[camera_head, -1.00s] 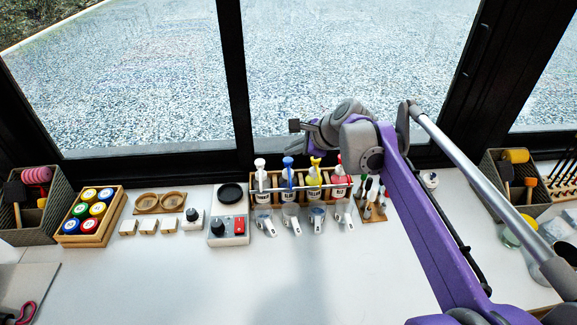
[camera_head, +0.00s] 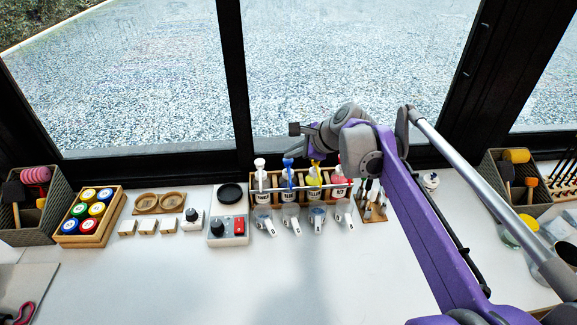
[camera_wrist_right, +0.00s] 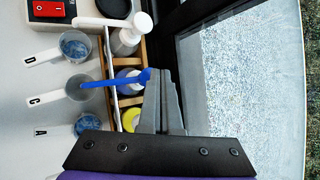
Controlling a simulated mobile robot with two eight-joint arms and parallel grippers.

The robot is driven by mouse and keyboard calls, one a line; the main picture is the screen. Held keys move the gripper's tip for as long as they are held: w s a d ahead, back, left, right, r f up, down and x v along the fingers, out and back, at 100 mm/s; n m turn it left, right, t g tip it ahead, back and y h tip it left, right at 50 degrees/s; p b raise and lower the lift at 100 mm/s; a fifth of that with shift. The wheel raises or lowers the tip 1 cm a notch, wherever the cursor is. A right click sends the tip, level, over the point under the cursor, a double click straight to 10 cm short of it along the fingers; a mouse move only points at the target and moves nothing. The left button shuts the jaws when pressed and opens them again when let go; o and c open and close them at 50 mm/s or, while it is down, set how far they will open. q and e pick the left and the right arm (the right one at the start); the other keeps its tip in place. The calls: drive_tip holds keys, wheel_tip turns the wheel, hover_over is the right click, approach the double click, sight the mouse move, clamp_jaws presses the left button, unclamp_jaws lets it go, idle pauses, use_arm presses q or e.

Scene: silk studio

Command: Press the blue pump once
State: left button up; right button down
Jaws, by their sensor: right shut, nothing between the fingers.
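The blue pump (camera_head: 288,174) stands upright in a wooden rack, between a white pump (camera_head: 260,170) and a yellow pump (camera_head: 315,178). In the right wrist view, its blue nozzle (camera_wrist_right: 112,83) points left and its head lies right at the fingertips. My right gripper (camera_wrist_right: 162,71) is shut and empty, with its tips beside or over the pump head; I cannot tell whether they touch. In the head view, my right gripper (camera_head: 308,152) hangs just above the rack, partly hidden by its own wrist. My left gripper is out of view.
A red pump (camera_head: 340,184) stands at the rack's right end. Several clear scoops (camera_head: 291,213) lie in front. A switch box (camera_head: 228,240) sits to the left. The window frame (camera_head: 190,166) is close behind. The front table is clear.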

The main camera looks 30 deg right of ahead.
sight(292, 161)
drive_tip(key=shift+f, duration=0.55)
idle(0.4)
drive_tip(key=shift+r, duration=0.1)
drive_tip(key=shift+r+p, duration=0.8)
drive_tip(key=shift+r, duration=0.4)
drive_tip(key=shift+r, duration=0.1)
drive_tip(key=shift+r+p, duration=0.3)
wheel_tip(292, 161, up, 5)
drive_tip(key=p, duration=0.3)
drive_tip(key=shift+p, duration=0.4)
drive_tip(key=shift+r, duration=0.1)
